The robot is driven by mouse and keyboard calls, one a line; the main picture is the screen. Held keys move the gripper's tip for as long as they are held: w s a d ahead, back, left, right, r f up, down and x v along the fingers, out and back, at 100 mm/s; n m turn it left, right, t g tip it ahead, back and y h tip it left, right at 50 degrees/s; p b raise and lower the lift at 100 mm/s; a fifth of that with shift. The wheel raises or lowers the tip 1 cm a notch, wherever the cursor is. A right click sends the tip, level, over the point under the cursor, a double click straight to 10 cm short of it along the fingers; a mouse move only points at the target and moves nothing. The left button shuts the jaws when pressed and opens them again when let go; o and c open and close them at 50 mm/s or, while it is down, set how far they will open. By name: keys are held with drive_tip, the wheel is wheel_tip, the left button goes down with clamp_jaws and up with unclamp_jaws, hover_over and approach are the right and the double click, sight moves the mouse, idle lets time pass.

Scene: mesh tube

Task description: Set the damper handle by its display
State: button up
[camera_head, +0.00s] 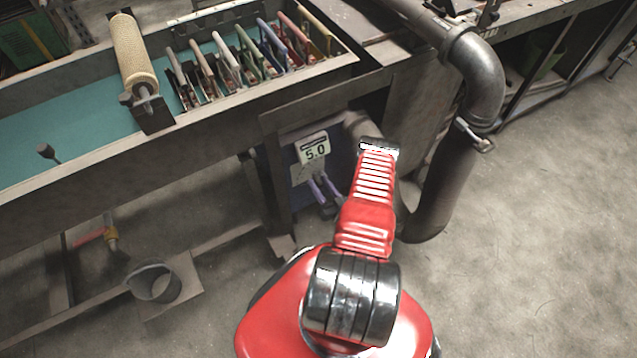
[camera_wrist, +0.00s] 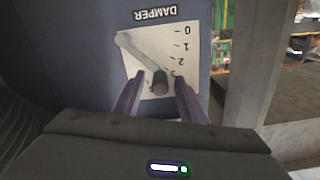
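A pale scale plate (camera_wrist: 182,58) labelled DAMPER appears upside down in the wrist view, with marks 0, 1, 2 and a partly hidden one. The damper handle (camera_wrist: 140,56) is a grey-green bar lying slanted across the plate, with a dark round knob (camera_wrist: 160,82) at its lower end. My gripper (camera_wrist: 159,76) is open, its two purple fingers on either side of the knob with gaps showing. The fingers also show in the head view (camera_head: 323,188) below the display.
A thick grey pipe (camera_head: 448,165) bends down close to the right of my arm. A long teal-lined trough (camera_head: 80,128) with several coloured-handled tools (camera_head: 245,60) stands above and left. A metal cup (camera_head: 155,284) is at lower left. The floor at right is clear.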

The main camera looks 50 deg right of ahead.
drive_tip(key=shift+w+d, duration=0.15)
drive_tip(key=shift+w, duration=0.45)
drive_tip(key=shift+c, duration=0.5)
clamp_jaws()
